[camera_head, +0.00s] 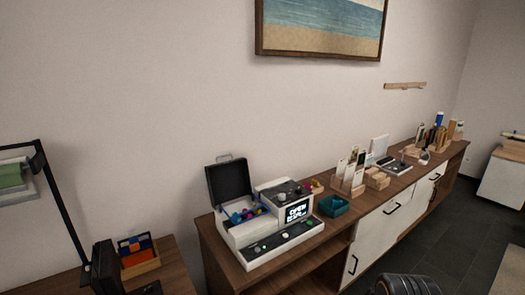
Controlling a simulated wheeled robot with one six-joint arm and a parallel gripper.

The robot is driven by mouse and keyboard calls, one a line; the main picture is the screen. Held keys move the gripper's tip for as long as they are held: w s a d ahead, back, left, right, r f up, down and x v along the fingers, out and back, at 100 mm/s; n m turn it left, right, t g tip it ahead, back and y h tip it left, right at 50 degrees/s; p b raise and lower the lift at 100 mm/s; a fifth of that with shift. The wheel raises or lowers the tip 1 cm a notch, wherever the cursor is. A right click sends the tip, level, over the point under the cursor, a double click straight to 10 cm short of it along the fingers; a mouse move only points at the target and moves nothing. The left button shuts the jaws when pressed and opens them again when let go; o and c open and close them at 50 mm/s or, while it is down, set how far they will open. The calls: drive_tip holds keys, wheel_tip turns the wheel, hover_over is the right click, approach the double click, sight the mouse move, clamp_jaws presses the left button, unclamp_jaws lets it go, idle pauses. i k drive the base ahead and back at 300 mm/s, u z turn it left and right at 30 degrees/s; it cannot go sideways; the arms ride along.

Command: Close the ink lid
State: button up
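A white machine (270,252) stands on the near left end of the long wooden cabinet. Its dark ink lid (229,179) stands raised, nearly upright, at the machine's back left, with a small metal handle (225,158) on its top edge. Below the lid, the open compartment shows small blue, pink and red-toned parts (243,214). The machine's screen (298,210) shows white text that seems to begin with "OPEN". I cannot make out my gripper in this view, and nothing is seen touching the lid.
A teal tray (334,205) and wooden holders (347,181) stand right of the machine. A lower wooden table (175,274) at left carries a box of coloured blocks (138,258). A dark post (62,210) rises there. Bare wall lies behind the lid.

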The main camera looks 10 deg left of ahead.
sight(228, 182)
drive_tip(key=z, duration=0.1)
drive_tip(key=i, duration=0.95)
drive_tip(key=u, duration=0.9)
drive_tip(key=i, duration=0.55)
drive_tip(key=u, duration=0.6)
